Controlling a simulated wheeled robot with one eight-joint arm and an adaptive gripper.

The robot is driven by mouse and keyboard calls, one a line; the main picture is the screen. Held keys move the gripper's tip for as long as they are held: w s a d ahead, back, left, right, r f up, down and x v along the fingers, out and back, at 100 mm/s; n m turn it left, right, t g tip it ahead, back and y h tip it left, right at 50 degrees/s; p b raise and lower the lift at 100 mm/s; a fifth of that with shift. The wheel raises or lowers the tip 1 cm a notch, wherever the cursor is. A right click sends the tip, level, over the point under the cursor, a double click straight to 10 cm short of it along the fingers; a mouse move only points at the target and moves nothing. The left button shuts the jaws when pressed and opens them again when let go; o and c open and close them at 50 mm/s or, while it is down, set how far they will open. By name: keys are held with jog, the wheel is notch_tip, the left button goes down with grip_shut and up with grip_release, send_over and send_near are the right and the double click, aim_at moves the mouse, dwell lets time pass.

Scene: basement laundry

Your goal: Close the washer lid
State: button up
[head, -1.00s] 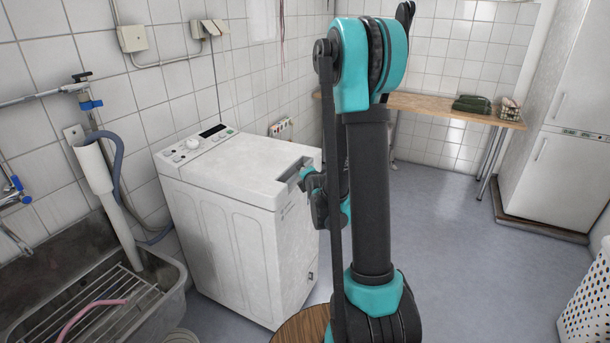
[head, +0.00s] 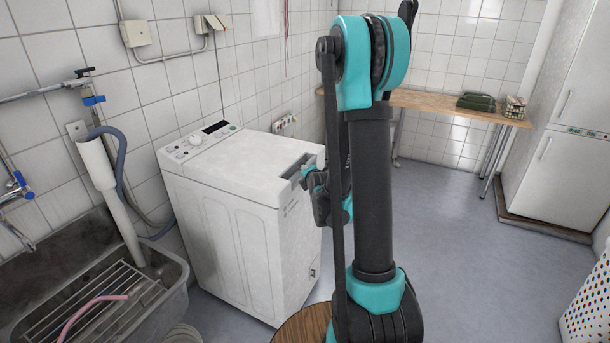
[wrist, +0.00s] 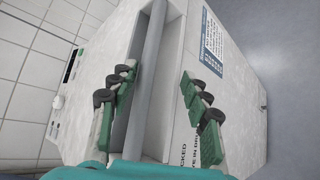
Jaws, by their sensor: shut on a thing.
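The white top-loading washer (head: 235,235) stands against the tiled wall at left. Its lid (head: 245,155) lies flat and level with the top in the head view. My gripper (wrist: 157,90) is at the recess in the lid's front edge. The exact contact is hard to see. In the head view my arm hides much of the gripper.
A stone sink (head: 160,300) with a wire rack and pipes is left of the washer. A round wooden top (head: 300,328) is close in front. A wooden table (head: 430,102), a fridge (head: 555,130) and a white basket (head: 590,315) stand right. The middle floor is clear.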

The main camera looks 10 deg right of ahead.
jog(key=shift+s+d, duration=0.1)
jog(key=v, duration=1.1)
jog(key=shift+s+r, duration=0.15)
jog(key=shift+s, duration=0.25)
jog(key=s+f+m+g, duration=0.4)
jog(key=s+m, duration=0.7)
jog(key=s+f+m+g, duration=0.5)
jog(key=s+m, duration=0.6)
jog(key=m, duration=0.1)
jog(key=shift+m, duration=0.3)
